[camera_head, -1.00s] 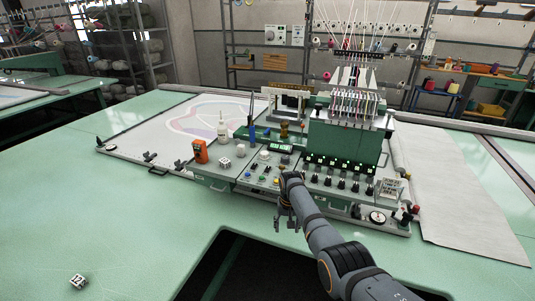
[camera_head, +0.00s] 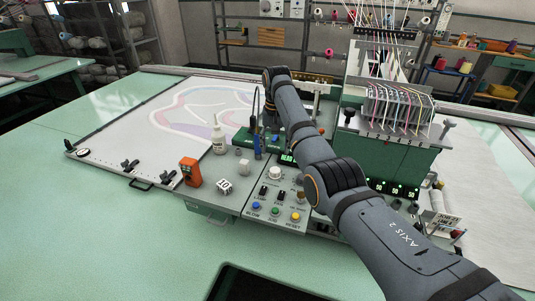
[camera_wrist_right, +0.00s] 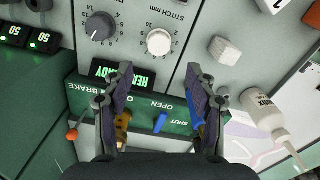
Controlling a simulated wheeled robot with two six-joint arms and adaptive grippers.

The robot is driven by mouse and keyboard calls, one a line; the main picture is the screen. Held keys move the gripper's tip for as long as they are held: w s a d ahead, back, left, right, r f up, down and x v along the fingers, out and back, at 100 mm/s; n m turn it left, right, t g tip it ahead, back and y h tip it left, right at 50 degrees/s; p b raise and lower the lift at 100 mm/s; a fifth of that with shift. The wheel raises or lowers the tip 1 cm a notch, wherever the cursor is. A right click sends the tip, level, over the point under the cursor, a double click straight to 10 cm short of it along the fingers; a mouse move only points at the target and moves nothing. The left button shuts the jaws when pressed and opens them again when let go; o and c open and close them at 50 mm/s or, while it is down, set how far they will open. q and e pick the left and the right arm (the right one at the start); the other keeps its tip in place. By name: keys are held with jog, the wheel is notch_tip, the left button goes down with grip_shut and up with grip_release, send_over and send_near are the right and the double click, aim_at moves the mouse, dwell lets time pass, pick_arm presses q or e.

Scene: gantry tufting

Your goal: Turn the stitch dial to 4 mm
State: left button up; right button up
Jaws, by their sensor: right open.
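The white stitch dial (camera_wrist_right: 159,41), beside the lettering "STITCH MM", shows in the right wrist view beyond my fingertips; its pointer setting is too small to read. In the head view what looks like the same white dial (camera_head: 275,172) sits on the grey console panel, left of my right arm. My right gripper (camera_wrist_right: 158,98) is open and empty, its fingers apart over the ready display and the green lever strip, not touching the dial. In the head view my right gripper is mostly hidden at the end of the arm, behind the dial. My left gripper is out of view.
A dark knob (camera_wrist_right: 99,25) is beside the white dial. A blue lever (camera_wrist_right: 160,122) and a brass-coloured lever (camera_wrist_right: 122,130) stand near my fingers. A white bottle (camera_head: 218,137), an orange device (camera_head: 190,171) and a numbered cube (camera_head: 225,186) are left of the dial.

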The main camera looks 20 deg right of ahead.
aim_at(275, 170)
jog(key=shift+s+f+p, duration=0.4)
jog(key=shift+f, duration=0.2)
jog(key=shift+s+f+p, duration=0.35)
jog(key=shift+f+p, duration=0.05)
jog(key=shift+f, duration=0.15)
jog(key=f, duration=0.2)
jog(key=f+p, duration=0.1)
jog(key=f, duration=0.1)
jog(key=shift+w+f, duration=0.1)
jog(key=shift+w, duration=0.3)
notch_tip(275, 170, down, 3)
jog(key=shift+w+r, duration=0.15)
jog(key=shift+r, duration=0.05)
jog(key=shift+f, duration=0.3)
jog(key=shift+c, duration=0.6)
jog(key=c, duration=0.7)
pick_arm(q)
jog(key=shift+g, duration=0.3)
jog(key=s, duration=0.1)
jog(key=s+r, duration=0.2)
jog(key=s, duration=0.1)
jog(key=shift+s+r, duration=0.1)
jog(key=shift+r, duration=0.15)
pick_arm(e)
jog(key=c, duration=0.3)
